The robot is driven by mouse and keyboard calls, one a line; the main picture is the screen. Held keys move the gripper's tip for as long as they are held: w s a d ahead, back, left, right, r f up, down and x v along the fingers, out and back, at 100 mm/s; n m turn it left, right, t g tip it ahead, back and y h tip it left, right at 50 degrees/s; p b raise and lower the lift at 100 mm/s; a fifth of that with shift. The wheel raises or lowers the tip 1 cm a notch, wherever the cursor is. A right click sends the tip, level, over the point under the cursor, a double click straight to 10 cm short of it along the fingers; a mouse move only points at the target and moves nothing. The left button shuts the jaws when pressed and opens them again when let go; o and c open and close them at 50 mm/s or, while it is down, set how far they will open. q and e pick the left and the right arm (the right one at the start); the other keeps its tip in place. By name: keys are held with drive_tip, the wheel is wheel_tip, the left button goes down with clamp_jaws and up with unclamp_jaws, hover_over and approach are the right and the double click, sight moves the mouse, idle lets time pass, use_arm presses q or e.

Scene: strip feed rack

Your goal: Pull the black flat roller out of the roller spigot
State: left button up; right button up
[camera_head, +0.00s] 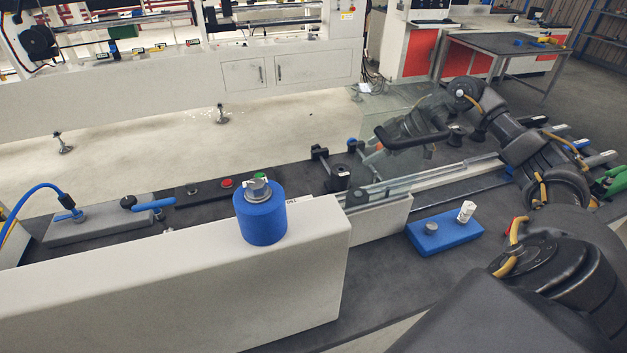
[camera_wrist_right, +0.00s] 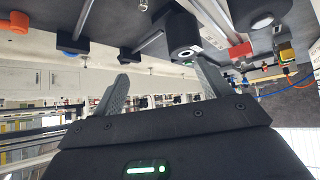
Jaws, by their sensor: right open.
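In the head view a short black cylinder (camera_head: 340,179), which looks like the flat roller, stands by the inner end of the metal rails. In the right wrist view a black cylinder with a pale end (camera_wrist_right: 181,32) shows just beyond the fingers, nearer the right-hand one. I cannot make out the spigot under or inside it. My right gripper (camera_head: 381,141) reaches in from the right above the rails, to the right of the black cylinder and apart from it. Its two fingers are spread and empty in the right wrist view (camera_wrist_right: 162,84). My left gripper is not in view.
A blue cylinder with a metal nut (camera_head: 260,218) stands on the white beam (camera_head: 200,290). A blue block (camera_head: 457,238) with two short pegs lies on the dark bench at right. Metal rails (camera_head: 430,177) run under my right arm. Red and green buttons (camera_head: 227,183) sit further left.

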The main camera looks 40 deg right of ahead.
sight(336, 173)
drive_tip(key=shift+n+g+y, duration=0.5)
drive_tip(key=w+a+f, duration=0.1)
drive_tip(key=a, duration=0.1)
drive_tip(key=w+a+f, duration=0.1)
drive_tip(key=a, duration=0.1)
drive_tip(key=a+f+p, duration=0.1)
drive_tip(key=a+f, duration=0.1)
drive_tip(key=shift+w, duration=0.4)
drive_tip(key=shift+a+f, duration=0.2)
drive_tip(key=shift+a, duration=0.05)
drive_tip(key=p+x, duration=0.2)
drive_tip(key=x, duration=0.3)
drive_tip(key=shift+s+a, duration=0.1)
drive_tip(key=shift+s, duration=0.05)
drive_tip(key=c, duration=1.1)
drive_tip(key=shift+r, duration=0.1)
drive_tip(key=shift+c, duration=0.4)
